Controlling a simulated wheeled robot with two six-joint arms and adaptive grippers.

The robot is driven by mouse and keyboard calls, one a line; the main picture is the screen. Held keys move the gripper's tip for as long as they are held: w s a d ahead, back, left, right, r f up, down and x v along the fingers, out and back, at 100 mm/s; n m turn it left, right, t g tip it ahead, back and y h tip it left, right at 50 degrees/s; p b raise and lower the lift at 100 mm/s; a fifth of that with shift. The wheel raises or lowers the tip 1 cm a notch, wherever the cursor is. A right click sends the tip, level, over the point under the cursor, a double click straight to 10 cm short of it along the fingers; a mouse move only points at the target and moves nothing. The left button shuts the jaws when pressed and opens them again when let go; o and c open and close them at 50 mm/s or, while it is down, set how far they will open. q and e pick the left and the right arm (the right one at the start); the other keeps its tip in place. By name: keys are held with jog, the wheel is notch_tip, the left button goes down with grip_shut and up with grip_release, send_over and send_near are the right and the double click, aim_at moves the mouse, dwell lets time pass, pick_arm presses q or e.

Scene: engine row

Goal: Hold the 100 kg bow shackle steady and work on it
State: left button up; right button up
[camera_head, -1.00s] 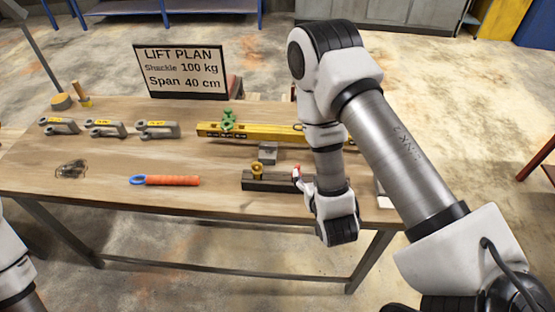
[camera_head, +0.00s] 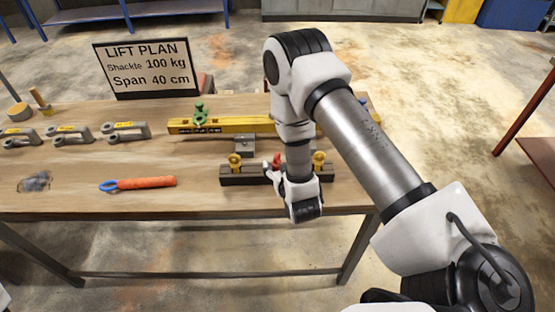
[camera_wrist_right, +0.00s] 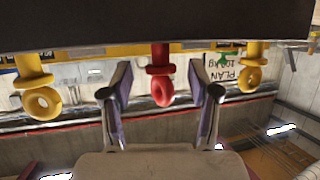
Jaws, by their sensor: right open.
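Three grey bow shackles with yellow labels (camera_head: 18,137) (camera_head: 70,134) (camera_head: 126,131) lie in a row on the table's left; the labels are too small to read. A dark block (camera_head: 232,178) at the front edge carries a yellow eye (camera_head: 234,161), a red eye (camera_head: 277,160) and another yellow eye (camera_head: 319,160). My right gripper (camera_wrist_right: 160,82) is open in the wrist view, its fingers either side of the red eye (camera_wrist_right: 161,85), apart from it. That view is upside down. My left gripper is out of view.
A lift plan sign (camera_head: 147,68) stands at the back, reading shackle 100 kg and span 40 cm. A yellow beam (camera_head: 240,124) carries a green shackle (camera_head: 200,113). An orange-handled tool (camera_head: 146,183) and a grey clump (camera_head: 36,182) lie left of the block on the wooden table (camera_head: 90,208).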

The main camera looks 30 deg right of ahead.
jog(key=shift+x, duration=1)
jog(key=shift+s+a, duration=0.15)
jog(key=shift+s, duration=0.05)
grip_shut()
